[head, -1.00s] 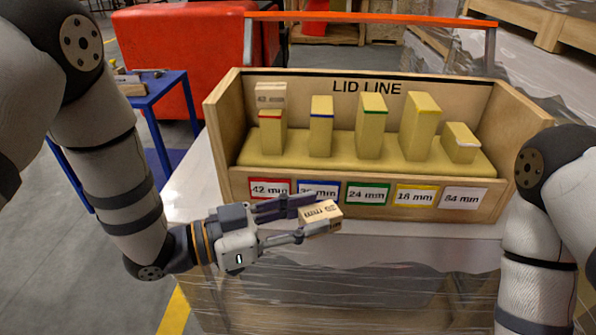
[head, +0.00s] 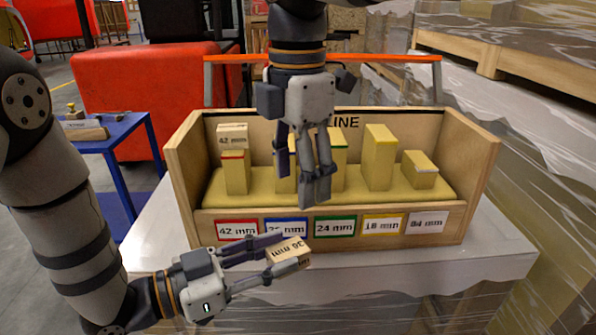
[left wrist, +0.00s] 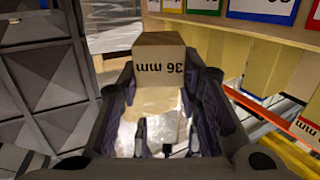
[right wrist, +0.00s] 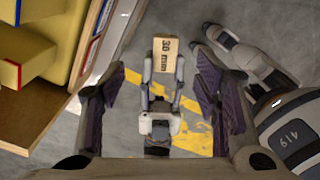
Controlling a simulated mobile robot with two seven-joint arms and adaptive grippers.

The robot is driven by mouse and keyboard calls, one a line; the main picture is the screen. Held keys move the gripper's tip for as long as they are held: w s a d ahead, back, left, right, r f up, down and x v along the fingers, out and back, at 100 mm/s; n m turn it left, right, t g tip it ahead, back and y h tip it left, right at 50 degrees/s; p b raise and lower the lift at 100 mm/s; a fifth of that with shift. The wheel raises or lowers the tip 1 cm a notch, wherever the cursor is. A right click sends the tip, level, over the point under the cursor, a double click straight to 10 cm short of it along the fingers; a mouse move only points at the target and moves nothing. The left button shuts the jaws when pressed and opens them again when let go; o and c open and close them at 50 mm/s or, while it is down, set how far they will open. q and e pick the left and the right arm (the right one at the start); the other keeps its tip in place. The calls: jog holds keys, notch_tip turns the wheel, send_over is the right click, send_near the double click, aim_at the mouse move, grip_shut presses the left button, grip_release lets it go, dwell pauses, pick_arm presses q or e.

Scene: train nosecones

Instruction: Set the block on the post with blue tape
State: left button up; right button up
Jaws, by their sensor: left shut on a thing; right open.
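The wooden block marked 36 mm (head: 288,250) is held between the fingers of my left gripper (head: 286,253), in front of the box. Its lettering also shows in the left wrist view (left wrist: 160,65) and the right wrist view (right wrist: 165,53). The post with blue tape (head: 284,183) stands second from left in the box, mostly hidden behind my right gripper (head: 302,182). My right gripper is open and empty, fingers pointing down in front of the posts. In the right wrist view the block and left gripper lie between and beyond its fingers.
The wooden box (head: 482,190) has labels along its front. A 42 mm block (head: 232,135) sits on the red-taped post (head: 235,172). Green, yellow (head: 379,160) and white-taped posts (head: 420,172) stand bare to the right. A blue table (head: 125,130) is at left.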

aim_at(298, 240)
notch_tip(298, 240, down, 12)
jog(key=shift+r, duration=0.1)
jog(key=shift+s, duration=0.1)
jog(key=c, duration=1.2)
pick_arm(q)
jog(key=o, duration=1.2)
jog(key=shift+d, duration=0.1)
jog(key=shift+o, duration=0.3)
